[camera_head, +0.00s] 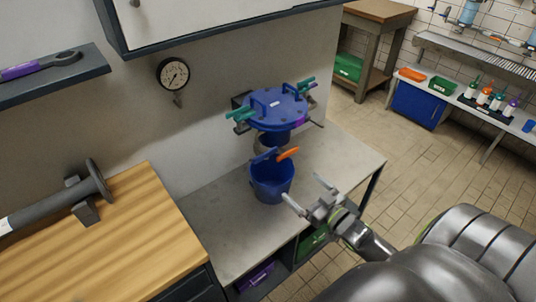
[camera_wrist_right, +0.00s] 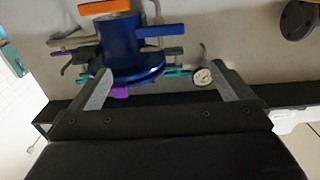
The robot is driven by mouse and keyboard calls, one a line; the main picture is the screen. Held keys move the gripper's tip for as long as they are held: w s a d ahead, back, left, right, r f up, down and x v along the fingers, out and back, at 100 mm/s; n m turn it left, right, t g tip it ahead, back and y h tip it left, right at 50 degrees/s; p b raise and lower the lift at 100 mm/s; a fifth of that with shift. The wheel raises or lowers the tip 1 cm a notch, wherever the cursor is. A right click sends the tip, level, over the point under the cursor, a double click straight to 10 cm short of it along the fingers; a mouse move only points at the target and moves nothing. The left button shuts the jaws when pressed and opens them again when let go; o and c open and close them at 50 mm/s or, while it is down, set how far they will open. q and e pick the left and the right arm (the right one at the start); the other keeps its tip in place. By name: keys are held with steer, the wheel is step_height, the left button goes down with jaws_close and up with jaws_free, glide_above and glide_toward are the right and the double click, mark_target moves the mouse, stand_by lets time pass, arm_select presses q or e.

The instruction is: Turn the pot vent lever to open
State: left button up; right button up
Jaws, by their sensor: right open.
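The blue pot (camera_head: 279,108) is mounted on the wall above the bench, with a round bolted lid and teal clamp handles (camera_head: 240,113). An orange lever (camera_head: 288,153) and a blue lever (camera_head: 264,155) show below it; a small purple part (camera_head: 299,121) is at its right side. Which one is the vent lever I cannot tell. My right gripper (camera_head: 307,193) is open and empty, in front of and below the pot, right of the blue bucket (camera_head: 272,180). In the right wrist view the pot (camera_wrist_right: 120,48), orange lever (camera_wrist_right: 105,7) and blue lever (camera_wrist_right: 162,30) appear upside down, beyond the fingers. My left gripper is out of view.
The bucket stands on the grey bench (camera_head: 215,215) under the pot. A gauge (camera_head: 173,74) hangs on the wall at left. A wooden counter (camera_head: 110,240) holds a grey flanged pipe (camera_head: 60,205). A shelf (camera_head: 45,75) juts out at upper left. The tiled floor is clear at right.

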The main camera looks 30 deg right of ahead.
steer(key=w, duration=0.5)
steer(key=b, duration=0.3)
glide_toward(266, 156)
steer(key=w, duration=0.6)
steer(key=shift+w+a+r, duration=0.15)
steer(key=shift+w+a, duration=0.05)
steer(key=shift+w, duration=0.2)
steer(key=shift+w+a+p, duration=0.1)
steer(key=shift+w+p, duration=0.2)
steer(key=shift+w, duration=0.45)
steer(key=c, duration=0.7)
